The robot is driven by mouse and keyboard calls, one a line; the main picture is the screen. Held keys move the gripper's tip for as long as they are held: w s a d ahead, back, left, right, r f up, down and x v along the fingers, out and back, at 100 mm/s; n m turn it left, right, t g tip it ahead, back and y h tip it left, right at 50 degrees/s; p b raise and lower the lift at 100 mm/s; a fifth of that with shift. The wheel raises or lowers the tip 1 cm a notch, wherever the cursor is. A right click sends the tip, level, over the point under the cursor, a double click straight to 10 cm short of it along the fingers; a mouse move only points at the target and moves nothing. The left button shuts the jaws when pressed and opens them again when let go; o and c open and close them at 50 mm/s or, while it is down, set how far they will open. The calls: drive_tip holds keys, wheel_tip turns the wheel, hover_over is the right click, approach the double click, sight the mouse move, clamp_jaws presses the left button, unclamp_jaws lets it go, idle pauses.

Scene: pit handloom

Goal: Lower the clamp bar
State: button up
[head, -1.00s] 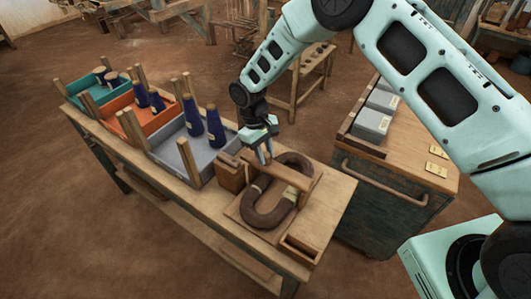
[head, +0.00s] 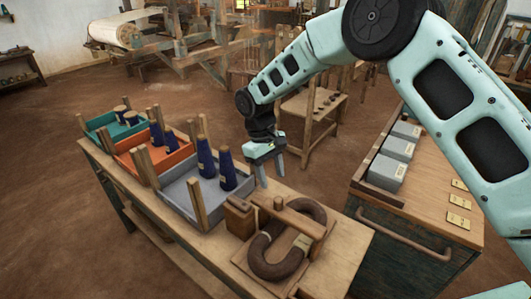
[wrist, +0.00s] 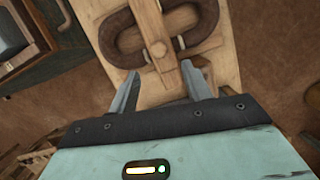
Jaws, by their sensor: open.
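The clamp bar (head: 301,222) is a light wooden bar with a round knob. It crosses above a dark brown looped hank (head: 262,262) on a wooden board (head: 240,258). A wooden block (head: 240,217) stands by its far end. I cannot tell whether the bar touches the hank. My gripper (head: 273,180) is open and empty, above and behind the bar's far end, apart from it. In the wrist view the clamp bar (wrist: 160,45) runs between and beyond the two fingertips of my gripper (wrist: 165,74).
Grey (head: 178,196), orange (head: 123,157) and teal (head: 96,124) trays with dark blue cones and wooden posts stand left on the same bench. A cabinet (head: 430,200) with grey boxes stands at the right. Bare floor lies between bench and cabinet.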

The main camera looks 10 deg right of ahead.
drive_tip(key=b+v, duration=0.1)
drive_tip(key=v, duration=0.7)
drive_tip(key=shift+r+b, duration=0.35)
drive_tip(key=s+a+r+y, duration=0.15)
drive_tip(key=s+r, duration=0.25)
drive_tip(key=s, duration=0.6)
drive_tip(key=s+d+t, duration=0.1)
drive_tip(key=s+d, duration=0.2)
drive_tip(key=s, duration=0.9)
drive_tip(key=s+d+f+t+y+b, duration=0.1)
drive_tip(key=s+d, duration=0.3)
drive_tip(key=s, duration=0.8)
drive_tip(key=shift+s+d+f+n+t, duration=0.25)
drive_tip(key=shift+f+n+t, duration=0.05)
